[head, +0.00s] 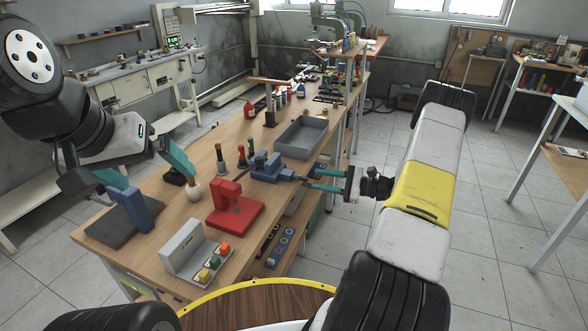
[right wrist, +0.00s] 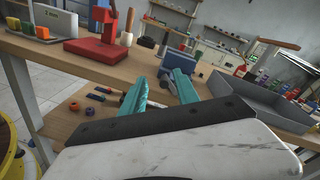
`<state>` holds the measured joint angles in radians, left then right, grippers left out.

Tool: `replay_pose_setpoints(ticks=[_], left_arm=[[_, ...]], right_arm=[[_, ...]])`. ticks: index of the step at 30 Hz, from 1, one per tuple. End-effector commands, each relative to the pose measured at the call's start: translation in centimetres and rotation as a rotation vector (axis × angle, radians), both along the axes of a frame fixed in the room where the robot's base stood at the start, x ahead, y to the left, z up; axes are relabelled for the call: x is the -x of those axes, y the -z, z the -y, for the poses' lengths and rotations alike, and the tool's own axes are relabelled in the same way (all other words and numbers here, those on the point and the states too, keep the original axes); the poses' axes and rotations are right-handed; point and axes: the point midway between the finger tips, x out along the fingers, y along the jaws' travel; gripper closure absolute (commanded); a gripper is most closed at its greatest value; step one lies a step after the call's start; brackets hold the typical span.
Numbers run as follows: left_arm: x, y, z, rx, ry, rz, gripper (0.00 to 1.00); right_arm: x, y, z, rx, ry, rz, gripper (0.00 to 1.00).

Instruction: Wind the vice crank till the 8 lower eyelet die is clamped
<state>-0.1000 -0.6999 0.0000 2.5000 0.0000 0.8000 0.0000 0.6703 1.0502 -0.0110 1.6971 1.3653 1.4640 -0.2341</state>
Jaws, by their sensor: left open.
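A blue vice (head: 266,166) stands on the workbench near its right edge, and its blue body also shows in the right wrist view (right wrist: 176,68). The dark crank (head: 300,178) sits on the vice's right side. My right gripper (head: 313,179) is level with the crank, its teal fingers pointing at it; in the right wrist view the fingers (right wrist: 160,78) stand apart with a gap. I cannot tell whether they touch the crank. The eyelet die is too small to make out at the vice. My left gripper (head: 160,182) is open and empty above the bench's left part.
A red press (head: 236,205), a grey block with coloured knobs (head: 194,252) and a blue stand (head: 134,208) on a dark plate occupy the near bench. A grey tray (head: 303,138) lies behind the vice. A lower shelf (right wrist: 85,104) holds small tools. Floor right of the bench is free.

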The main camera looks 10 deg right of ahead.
Motion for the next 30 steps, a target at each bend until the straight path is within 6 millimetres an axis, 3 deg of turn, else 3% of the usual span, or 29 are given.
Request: replay_pose_setpoints(ticks=[1,6,21,30], left_arm=[[0.0,0.0,0.0,0.000,0.000,0.000,0.00],[0.0,0.0,0.0,0.000,0.000,0.000,0.00],[0.0,0.0,0.0,0.000,0.000,0.000,0.00],[0.0,0.0,0.0,0.000,0.000,0.000,0.00]], right_arm=[[-0.1,1.2,0.7,-0.027,0.031,-0.007,0.63],[-0.5,2.6,1.4,-0.065,0.080,-0.010,0.63],[-4.3,2.5,-4.2,-0.062,0.077,-0.009,0.63],[-4.7,2.5,-4.8,-0.062,0.078,-0.009,0.63]])
